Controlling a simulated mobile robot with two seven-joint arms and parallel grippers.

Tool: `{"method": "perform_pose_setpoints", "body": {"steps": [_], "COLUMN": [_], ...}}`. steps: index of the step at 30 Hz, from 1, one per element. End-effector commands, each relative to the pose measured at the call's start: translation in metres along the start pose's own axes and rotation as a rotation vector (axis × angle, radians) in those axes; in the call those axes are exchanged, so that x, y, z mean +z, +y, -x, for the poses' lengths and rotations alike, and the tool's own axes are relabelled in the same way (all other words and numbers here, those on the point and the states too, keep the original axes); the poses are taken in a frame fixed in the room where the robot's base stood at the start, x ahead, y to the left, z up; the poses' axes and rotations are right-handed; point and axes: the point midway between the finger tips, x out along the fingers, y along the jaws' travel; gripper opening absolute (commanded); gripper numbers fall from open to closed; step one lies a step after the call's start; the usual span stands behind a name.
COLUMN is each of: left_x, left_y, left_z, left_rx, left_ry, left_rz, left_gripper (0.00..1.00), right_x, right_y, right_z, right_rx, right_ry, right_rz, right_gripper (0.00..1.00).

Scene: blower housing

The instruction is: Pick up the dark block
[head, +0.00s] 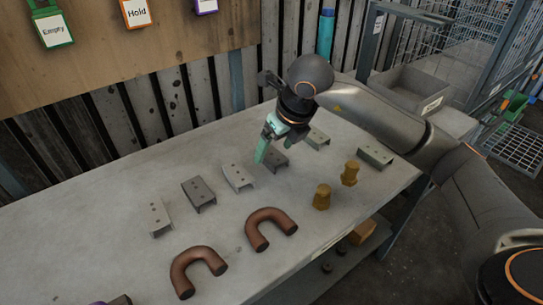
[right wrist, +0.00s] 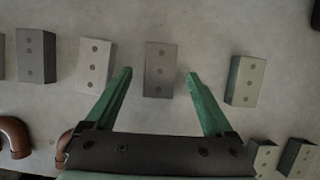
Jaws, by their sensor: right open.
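A dark grey block with holes in its top (right wrist: 160,69) lies between the fingertips of my right gripper in the right wrist view. In the head view this dark block (head: 275,159) is partly hidden behind the green fingers. My right gripper (head: 273,150) is open above it, pointing down, with a finger on either side and a gap to each side of the block. Another dark block (head: 198,193) stands further left on the table; it also shows in the right wrist view (right wrist: 36,55). I do not see my left gripper clearly.
A lighter block (head: 238,177) stands left of the gripper and another (head: 316,138) right of it. Two brown U-shaped pipes (head: 270,228) and two brass fittings (head: 322,197) stand toward the front. The table's (head: 90,220) left part is bare.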

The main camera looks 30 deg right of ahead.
Motion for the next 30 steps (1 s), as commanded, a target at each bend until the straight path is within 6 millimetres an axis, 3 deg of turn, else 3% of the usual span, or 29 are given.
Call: {"method": "perform_pose_setpoints", "body": {"steps": [4,12,30], "left_x": [0.001,0.0,-0.001], "left_y": [0.0,0.001,0.0], "left_z": [-0.001,-0.001,-0.001], "left_rx": [0.001,0.002,0.001], "left_ry": [0.0,0.001,0.004], "left_rz": [0.0,-0.001,-0.001], "left_gripper": [0.0,0.0,0.0], "right_x": [0.0,0.0,0.0], "right_y": [0.0,0.0,0.0], "right_z": [-0.017,-0.02,-0.019], "right_rx": [0.0,-0.001,0.0], "right_ry": [0.001,-0.001,-0.001], "right_rz": [0.0,0.001,0.0], "right_gripper": [0.88,0.88,0.2]}}
